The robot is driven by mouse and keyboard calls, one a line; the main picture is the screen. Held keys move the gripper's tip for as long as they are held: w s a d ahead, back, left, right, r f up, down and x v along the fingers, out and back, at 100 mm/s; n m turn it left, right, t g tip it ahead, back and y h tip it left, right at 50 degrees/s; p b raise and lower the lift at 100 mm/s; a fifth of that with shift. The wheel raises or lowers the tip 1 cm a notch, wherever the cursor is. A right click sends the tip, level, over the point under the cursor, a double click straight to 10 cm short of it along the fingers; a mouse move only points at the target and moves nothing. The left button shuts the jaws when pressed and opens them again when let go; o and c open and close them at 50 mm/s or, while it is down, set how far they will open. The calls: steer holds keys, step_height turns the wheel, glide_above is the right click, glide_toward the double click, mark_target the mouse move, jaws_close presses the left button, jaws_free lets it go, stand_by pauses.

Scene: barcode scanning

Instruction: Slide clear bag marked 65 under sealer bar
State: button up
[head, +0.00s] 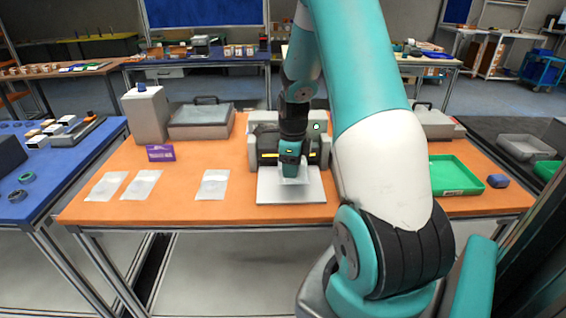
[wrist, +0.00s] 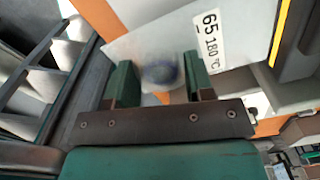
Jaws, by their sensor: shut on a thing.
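My gripper (head: 291,168) is in front of the dark-and-grey sealer (head: 320,142), above its pale front plate (head: 272,193). It is shut on a clear bag (head: 296,181), whose pale lower part shows below the fingers. In the wrist view the two green fingers (wrist: 160,82) stand either side of a blurred bluish round thing (wrist: 160,74) that seems to be in the bag. A white label reading "65 180°C" (wrist: 209,40) lies beyond the fingers, near the sealer's yellow strip (wrist: 285,25). The bag's edges are hard to tell from the plate.
Several clear bags (head: 214,184) lie flat on the orange table (head: 180,215) at left. A purple box (head: 160,153) and a grey lidded case (head: 201,120) stand behind them. A green tray (head: 452,177) and a dark blue item (head: 497,181) are at right.

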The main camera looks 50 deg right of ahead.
mark_target(289, 191)
steer(key=shift+w+a+f+b, duration=0.1)
steer(key=shift+a+f+b, duration=0.05)
steer(key=shift+f+b, duration=0.4)
steer(key=shift+w+a+f+b, duration=0.1)
steer(key=shift+f+b, duration=0.25)
steer(key=shift+f, duration=0.25)
step_height(289, 191, down, 4)
steer(key=b, duration=0.3)
steer(key=shift+w+d+r, duration=0.2)
steer(key=shift+w+d, duration=0.05)
steer(key=shift+d, duration=0.1)
steer(key=shift+w+d+f+p, duration=0.1)
steer(key=shift+w+d+p, duration=0.1)
steer(key=shift+w+d, duration=0.75)
steer(key=shift+w+d+f+p, duration=0.1)
steer(key=shift+w+d+p, duration=0.1)
steer(key=shift+w+d, duration=0.7)
steer(key=shift+s+d, duration=0.15)
steer(key=shift+s, duration=0.05)
steer(key=o, duration=1)
